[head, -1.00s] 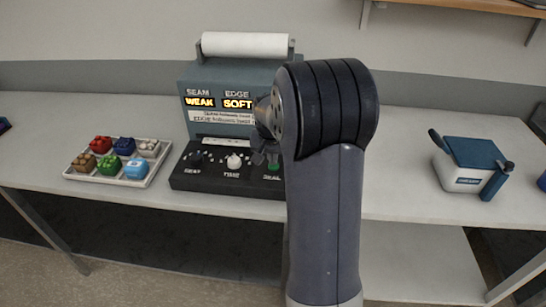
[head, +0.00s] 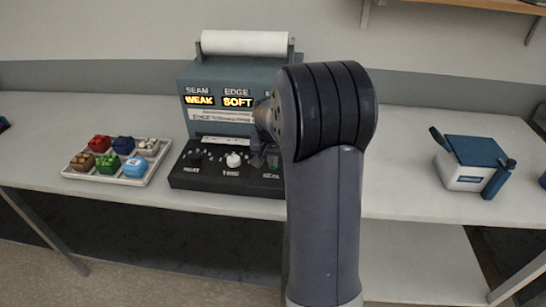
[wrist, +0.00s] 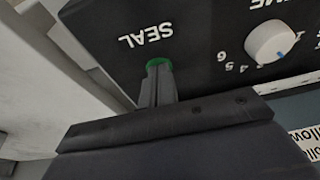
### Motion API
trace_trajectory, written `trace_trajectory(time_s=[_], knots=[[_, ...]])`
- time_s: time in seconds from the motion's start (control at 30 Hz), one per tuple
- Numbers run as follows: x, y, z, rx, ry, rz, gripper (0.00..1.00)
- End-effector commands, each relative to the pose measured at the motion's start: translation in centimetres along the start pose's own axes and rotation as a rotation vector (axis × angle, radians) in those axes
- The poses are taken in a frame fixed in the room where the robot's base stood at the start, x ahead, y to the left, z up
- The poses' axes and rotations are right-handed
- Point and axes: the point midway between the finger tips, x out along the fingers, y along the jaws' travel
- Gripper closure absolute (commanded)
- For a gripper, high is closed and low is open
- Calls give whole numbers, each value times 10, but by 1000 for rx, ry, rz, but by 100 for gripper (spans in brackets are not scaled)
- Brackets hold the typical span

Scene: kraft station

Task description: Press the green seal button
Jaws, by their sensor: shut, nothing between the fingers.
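The green seal button (wrist: 158,62) shows in the wrist view as a green rim beside the white word SEAL on the black control panel (wrist: 195,45). My gripper (wrist: 157,72) is shut and empty, with its fingertips over the button and covering most of it. I cannot tell whether the tips touch or press it. In the head view my gripper (head: 264,160) is at the right part of the panel (head: 215,180), partly behind my arm, and the button is hidden.
The grey machine (head: 205,75) carries a white roll (head: 245,43) and lit WEAK and SOFT displays. A white timer knob (wrist: 270,41) sits near the button. A tray (head: 118,178) of small colored items lies left. A blue-and-white box (head: 465,165) stands right, with clear table between.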

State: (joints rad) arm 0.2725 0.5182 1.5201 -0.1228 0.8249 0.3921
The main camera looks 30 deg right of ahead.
Motion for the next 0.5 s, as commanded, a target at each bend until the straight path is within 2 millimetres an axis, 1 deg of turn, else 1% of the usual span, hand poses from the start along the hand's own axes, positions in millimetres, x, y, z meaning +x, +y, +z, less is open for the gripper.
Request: trace_trajectory(time_s=[0.03,0.17,0.37,0.47,0.5], knots=[[4,2,6,-1,-20,6,100],[-10,2,2,-1,-17,5,100],[-48,3,-10,-1,-4,0,100],[-68,2,-9,-2,4,-3,100],[-78,2,-9,-2,4,-3,100]])
